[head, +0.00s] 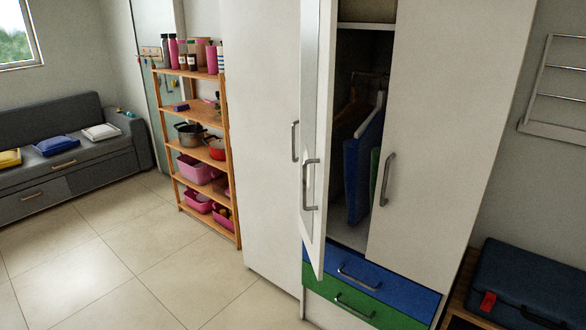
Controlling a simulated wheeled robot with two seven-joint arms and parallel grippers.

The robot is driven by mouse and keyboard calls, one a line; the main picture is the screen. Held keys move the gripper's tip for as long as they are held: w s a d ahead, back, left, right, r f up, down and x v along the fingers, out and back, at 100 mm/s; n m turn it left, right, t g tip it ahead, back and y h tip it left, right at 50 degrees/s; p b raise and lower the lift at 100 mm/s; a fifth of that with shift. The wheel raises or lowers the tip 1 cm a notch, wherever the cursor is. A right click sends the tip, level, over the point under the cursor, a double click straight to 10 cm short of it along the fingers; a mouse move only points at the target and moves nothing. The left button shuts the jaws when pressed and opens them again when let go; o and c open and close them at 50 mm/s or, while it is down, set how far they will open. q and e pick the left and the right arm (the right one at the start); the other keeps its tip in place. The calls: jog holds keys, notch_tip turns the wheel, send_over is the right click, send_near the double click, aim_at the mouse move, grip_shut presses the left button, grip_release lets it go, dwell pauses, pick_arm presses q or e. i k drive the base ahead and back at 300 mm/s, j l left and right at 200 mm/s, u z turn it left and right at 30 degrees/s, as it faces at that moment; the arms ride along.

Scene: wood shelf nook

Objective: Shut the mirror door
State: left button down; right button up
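The mirror door (312,110) is the narrow white door of the wardrobe, with a pale glassy panel on its front. It stands open, swung out toward me and seen at a steep angle. Its metal bar handle (310,186) is on its left-facing front. Behind it the wardrobe interior (350,130) is dark, with hangers and blue and green clothes showing in the gap. Neither of my grippers is in view, and nothing touches the door.
A closed white door (440,120) adjoins the opening on the right. Blue (372,284) and green (355,306) drawers sit below, shut. A wooden shelf (205,155) stands left, a dark blue suitcase (525,285) right. The tiled floor (130,250) at left is clear.

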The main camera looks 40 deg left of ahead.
aim_at(317, 18)
jog(key=i+j, duration=0.1)
jog(key=j, duration=0.35)
jog(key=i+j, duration=0.1)
jog(key=j, duration=0.75)
jog(key=i, duration=0.05)
